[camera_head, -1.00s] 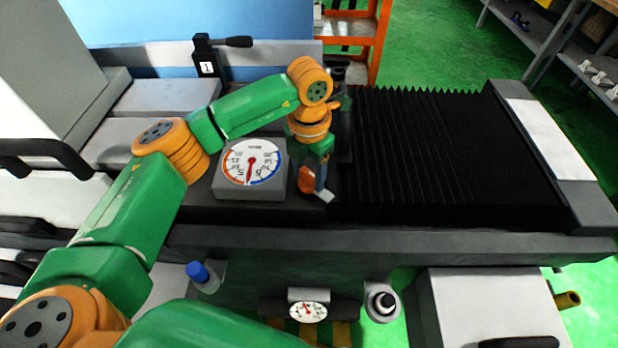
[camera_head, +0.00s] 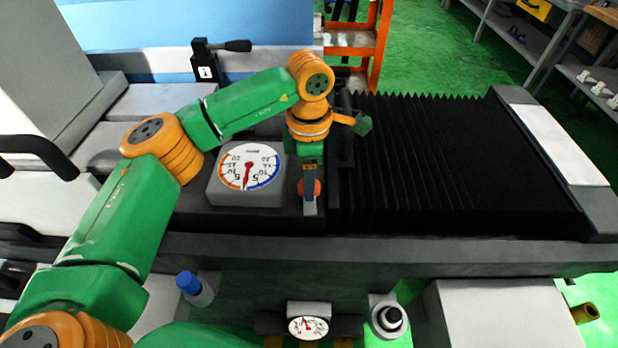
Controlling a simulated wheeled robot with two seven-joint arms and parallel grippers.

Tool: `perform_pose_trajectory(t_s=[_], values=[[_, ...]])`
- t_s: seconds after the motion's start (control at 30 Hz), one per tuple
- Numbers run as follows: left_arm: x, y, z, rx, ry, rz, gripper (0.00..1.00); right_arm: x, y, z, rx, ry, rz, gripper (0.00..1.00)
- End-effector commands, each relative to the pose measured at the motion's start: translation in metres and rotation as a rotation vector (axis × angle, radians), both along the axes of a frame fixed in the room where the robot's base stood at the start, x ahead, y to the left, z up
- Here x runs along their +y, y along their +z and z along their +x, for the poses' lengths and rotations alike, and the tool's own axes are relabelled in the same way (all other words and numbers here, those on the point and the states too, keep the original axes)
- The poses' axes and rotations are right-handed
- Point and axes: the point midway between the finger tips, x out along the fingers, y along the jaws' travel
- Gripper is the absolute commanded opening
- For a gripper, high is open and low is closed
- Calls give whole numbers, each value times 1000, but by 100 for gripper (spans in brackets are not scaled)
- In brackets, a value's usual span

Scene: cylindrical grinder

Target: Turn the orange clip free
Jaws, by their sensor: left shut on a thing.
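The orange clip (camera_head: 316,187) is a small orange piece on the dark machine bed, just right of the large white dial gauge (camera_head: 248,172). My left gripper (camera_head: 310,196) reaches down onto it from above and is shut on it. A grey finger stands in front of the clip and hides much of it, so its exact shape and how it is seated cannot be told. My right gripper does not show in this view.
A black bellows cover (camera_head: 450,165) fills the bed to the right of the clip. A black-handled lever (camera_head: 222,57) stands behind. In front are a blue-capped knob (camera_head: 190,283), a small dial (camera_head: 308,327) and a round black knob (camera_head: 390,317).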

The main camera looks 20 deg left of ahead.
Motion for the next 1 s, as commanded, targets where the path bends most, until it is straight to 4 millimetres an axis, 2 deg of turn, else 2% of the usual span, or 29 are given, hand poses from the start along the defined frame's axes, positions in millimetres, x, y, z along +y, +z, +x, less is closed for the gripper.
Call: perform_pose_trajectory(t_s=[0.3, 0.77, 0.8, 0.87, 0.9, 1.0], values=[[0, 2, 1, -5, -76, -2, 0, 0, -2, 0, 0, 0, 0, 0], [0, 2, 1, -5, -85, -2, 0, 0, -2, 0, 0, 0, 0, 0], [0, 2, 1, -6, -85, -1, 66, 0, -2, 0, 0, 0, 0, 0], [0, 2, 1, -5, -85, -2, 82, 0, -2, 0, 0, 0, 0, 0], [0, 2, 1, -4, -85, -2, 85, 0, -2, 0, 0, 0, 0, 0], [0, 1, 1, -3, -84, -1, 85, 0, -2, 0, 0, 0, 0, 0]])
